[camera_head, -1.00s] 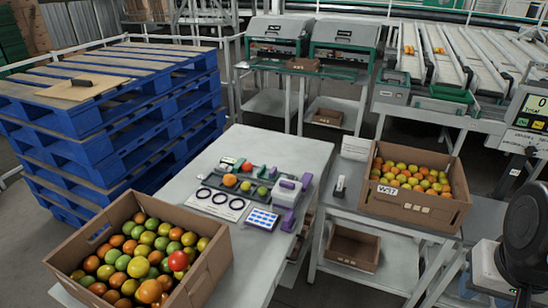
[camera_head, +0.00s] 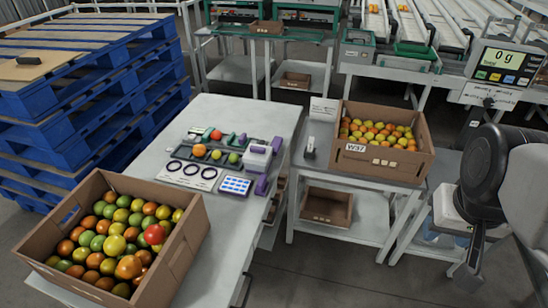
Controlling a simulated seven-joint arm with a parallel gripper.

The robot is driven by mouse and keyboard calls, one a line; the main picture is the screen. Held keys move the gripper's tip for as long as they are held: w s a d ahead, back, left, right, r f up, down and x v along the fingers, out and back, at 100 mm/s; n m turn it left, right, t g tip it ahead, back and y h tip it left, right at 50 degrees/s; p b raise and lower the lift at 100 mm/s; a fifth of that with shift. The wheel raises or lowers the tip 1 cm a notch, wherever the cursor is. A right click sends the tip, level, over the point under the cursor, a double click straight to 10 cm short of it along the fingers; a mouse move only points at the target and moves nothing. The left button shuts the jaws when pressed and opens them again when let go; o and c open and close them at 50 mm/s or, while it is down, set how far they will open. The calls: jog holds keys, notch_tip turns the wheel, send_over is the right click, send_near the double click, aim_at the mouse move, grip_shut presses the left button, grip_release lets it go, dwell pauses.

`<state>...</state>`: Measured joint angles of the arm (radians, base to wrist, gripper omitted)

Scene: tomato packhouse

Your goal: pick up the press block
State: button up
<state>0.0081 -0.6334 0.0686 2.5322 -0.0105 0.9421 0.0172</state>
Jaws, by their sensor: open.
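On the grey table stands a white block with purple parts (camera_head: 257,160), at the right end of a row of small items. A small dark block (camera_head: 30,60) lies on a brown sheet on the pallet stack at the far left. I cannot tell for sure which of these is the press block. My gripper (camera_head: 468,270) is at the lower right, seen nearly edge-on below my dark wrist. It is well to the right of the table, apart from both blocks, and nothing shows in it.
A cardboard box of mixed tomatoes (camera_head: 180,255) stands at the table's front left. Three black rings on a white card (camera_head: 185,180) and a blue-and-white tray (camera_head: 236,186) lie near the white block. A tomato box marked W37 (camera_head: 375,160) stands on the side bench.

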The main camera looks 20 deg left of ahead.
dwell(0.3)
jog(key=o, duration=0.7)
